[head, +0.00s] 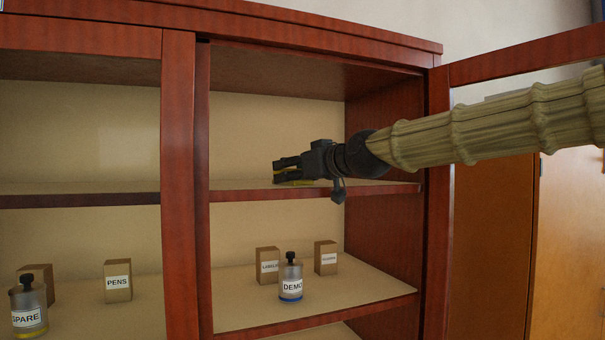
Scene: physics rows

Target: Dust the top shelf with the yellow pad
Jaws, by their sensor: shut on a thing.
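The top shelf (238,190) is the upper board in the right bay of a red-brown cabinet. My gripper (280,172) reaches in from the right, just above this shelf. It is shut on the yellow pad (293,182), which shows only as a thin yellow edge under the fingers. Most of the pad is hidden by the gripper. The pad is at or very near the shelf surface; I cannot tell if it touches. The visible part of the shelf holds no objects.
A cabinet door (530,55) stands open at the right, near my arm. An upright (180,190) divides the bays. The lower shelf holds a DEMO bottle (291,280), a LABELS box (268,266) and another box (326,257). A PENS box (118,281) and SPARE bottle (28,308) stand left.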

